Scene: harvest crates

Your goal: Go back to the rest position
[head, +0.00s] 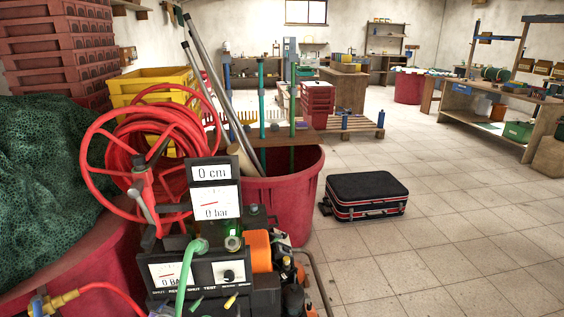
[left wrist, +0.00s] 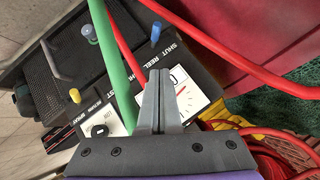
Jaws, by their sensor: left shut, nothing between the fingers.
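My left gripper (left wrist: 159,76) shows in the left wrist view with its two grey fingers together and nothing between them. It hangs over a dark control panel (left wrist: 192,72) with a white gauge, knobs and the words "SHUT REEL". A green hose (left wrist: 108,50) and a red hose (left wrist: 122,42) pass beside the fingers; I cannot tell whether they touch.
A red hose reel (head: 120,135) stands behind the panel. A large red tub (head: 285,205) holds long poles. Red crates (head: 55,50) and a yellow crate (head: 150,85) are stacked at left. A black suitcase (head: 366,195) lies on the tiled floor, which is clear at right.

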